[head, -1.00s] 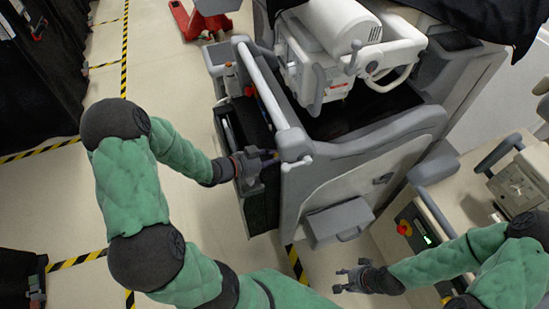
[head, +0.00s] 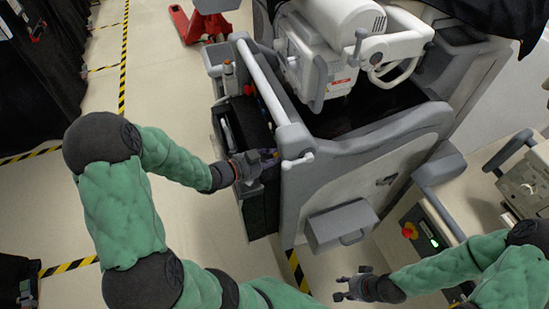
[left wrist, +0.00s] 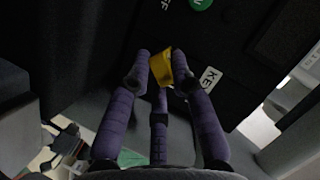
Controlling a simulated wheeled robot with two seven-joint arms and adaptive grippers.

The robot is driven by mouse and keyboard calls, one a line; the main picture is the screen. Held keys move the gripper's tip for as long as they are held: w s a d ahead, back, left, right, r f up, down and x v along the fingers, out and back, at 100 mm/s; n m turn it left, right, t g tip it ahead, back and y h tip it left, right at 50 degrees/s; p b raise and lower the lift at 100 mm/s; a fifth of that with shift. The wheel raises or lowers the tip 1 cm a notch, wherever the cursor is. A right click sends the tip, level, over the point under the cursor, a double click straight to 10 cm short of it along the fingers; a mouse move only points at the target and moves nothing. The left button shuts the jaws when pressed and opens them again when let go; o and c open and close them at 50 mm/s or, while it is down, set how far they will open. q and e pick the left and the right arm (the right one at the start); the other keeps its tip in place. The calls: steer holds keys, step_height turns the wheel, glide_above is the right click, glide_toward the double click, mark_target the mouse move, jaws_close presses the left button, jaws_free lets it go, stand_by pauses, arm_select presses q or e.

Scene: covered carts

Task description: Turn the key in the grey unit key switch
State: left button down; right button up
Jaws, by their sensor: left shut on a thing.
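The grey unit (head: 365,160) stands in the middle of the head view, with a white device on top. My left gripper (head: 265,160) is at its left side panel, next to the corner rail end. In the left wrist view, my left gripper (left wrist: 162,72) has its purple fingers closed around a yellow key (left wrist: 161,66) at a dark panel. A white label reading KEY (left wrist: 210,78) sits just right of it. The key switch body is hidden behind the fingers, and the key's turn angle is hard to tell. My right gripper (head: 350,285) is open and empty, low and right of the unit.
A green round part (left wrist: 201,4) is on the panel above the key. A beige cart (head: 450,225) with a red knob stands at right. A red pallet jack (head: 205,24) is behind at the top. The floor at left is clear, with yellow-black tape.

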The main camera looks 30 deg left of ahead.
arm_select(q)
steer(key=shift+f+m+t+b, duration=0.15)
steer(key=shift+m+t+b, duration=0.25)
steer(key=shift+b, duration=0.5)
steer(key=shift+m, duration=0.5)
steer(key=shift+y, duration=0.4)
